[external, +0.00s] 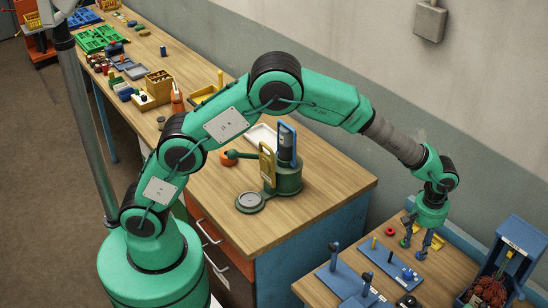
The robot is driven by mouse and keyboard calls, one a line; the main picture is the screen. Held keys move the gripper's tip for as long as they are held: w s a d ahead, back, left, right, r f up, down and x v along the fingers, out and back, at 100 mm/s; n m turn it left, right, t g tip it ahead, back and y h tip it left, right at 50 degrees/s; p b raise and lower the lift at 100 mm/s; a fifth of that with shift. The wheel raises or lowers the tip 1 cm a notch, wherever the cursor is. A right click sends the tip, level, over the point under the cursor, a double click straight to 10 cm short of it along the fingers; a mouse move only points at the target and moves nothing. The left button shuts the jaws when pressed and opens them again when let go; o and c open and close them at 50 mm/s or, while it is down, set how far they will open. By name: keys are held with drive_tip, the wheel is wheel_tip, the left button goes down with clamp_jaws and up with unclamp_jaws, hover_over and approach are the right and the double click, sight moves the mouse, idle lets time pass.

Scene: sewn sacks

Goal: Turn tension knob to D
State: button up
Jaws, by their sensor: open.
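My gripper (413,249) points down over the small lower table at the right, with its fingers apart and nothing seen between them. Close below and beside it lie a yellow part (436,240) and a red ring (390,231). Whether the fingertips touch anything is unclear. No knob with a readable letter D shows, and I cannot tell which part is the tension knob. Blue boards with upright pegs (384,264) lie in front of the gripper. A dark green device (287,180) with an orange round part (228,157) stands on the long wooden bench.
A blue holder (520,250) with a reddish-brown bundle (488,291) stands at the table's right. The long bench (318,200) ends left of the small table (322,287). Green trays (98,38) and small parts crowd its far end. A wall stands behind.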

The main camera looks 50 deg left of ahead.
sight(409, 273)
wheel_tip(409, 273, down, 14)
drive_tip(key=shift+r+b, duration=0.2)
drive_tip(key=shift+b, duration=0.6)
drive_tip(key=shift+c, duration=0.5)
clamp_jaws()
